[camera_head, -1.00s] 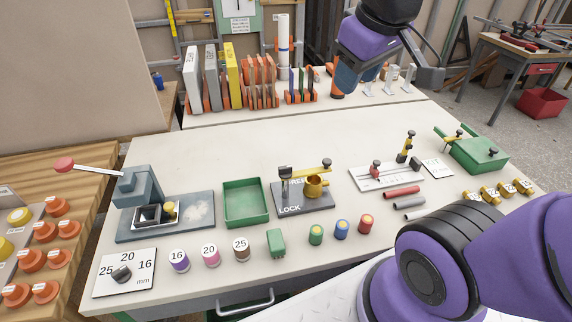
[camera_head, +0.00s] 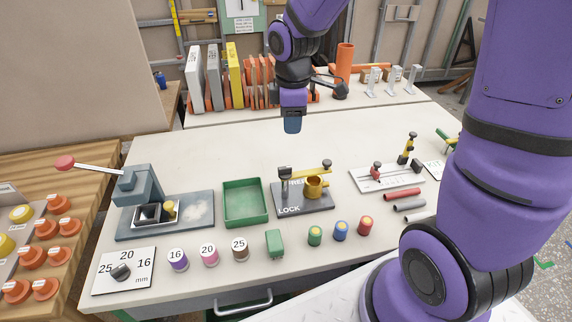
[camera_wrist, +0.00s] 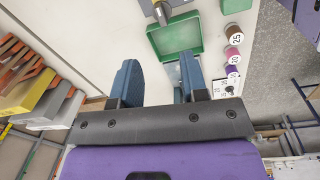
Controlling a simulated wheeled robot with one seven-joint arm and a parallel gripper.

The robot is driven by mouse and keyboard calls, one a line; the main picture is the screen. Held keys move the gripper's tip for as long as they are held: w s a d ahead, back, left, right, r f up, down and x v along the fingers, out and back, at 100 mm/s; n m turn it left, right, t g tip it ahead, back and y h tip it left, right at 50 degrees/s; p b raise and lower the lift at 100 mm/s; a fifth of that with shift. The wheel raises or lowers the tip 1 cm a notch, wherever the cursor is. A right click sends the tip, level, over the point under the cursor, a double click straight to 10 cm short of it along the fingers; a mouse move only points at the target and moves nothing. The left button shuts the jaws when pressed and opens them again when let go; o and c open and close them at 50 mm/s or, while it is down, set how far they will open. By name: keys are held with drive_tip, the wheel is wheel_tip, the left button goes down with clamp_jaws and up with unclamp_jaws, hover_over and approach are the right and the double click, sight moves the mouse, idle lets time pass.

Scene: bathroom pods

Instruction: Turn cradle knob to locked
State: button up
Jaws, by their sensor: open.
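The cradle (camera_head: 318,206) is a dark grey plate with a brass cup and a brass arm, on the bench in the head view. "LOCK" is printed on its near left part, and the partly covered lettering behind seems to read "FREE". A dark grey knob (camera_head: 285,172) stands at its left side; its exact pointing is too small to tell. My gripper (camera_head: 292,127) points down above the bench, behind the cradle and apart from it. In the wrist view my gripper (camera_wrist: 158,82) has its two blue fingers spread with nothing between them.
A green tray (camera_head: 245,222) is left of the cradle, with a lever press (camera_head: 140,190) farther left. Labelled spools (camera_head: 209,254), a green block (camera_head: 275,243) and coloured capped pieces (camera_head: 340,231) line the front. Upright boards (camera_head: 233,77) stand behind. The bench behind the cradle is clear.

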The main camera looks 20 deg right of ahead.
drive_tip(key=n, duration=0.2)
approach(285, 167)
drive_tip(key=shift+g, duration=0.4)
drive_tip(key=f, duration=0.9)
drive_tip(key=shift+w+d+f, duration=0.1)
drive_tip(key=shift+w+d, duration=0.05)
drive_tip(key=shift+w, duration=0.2)
clamp_jaws()
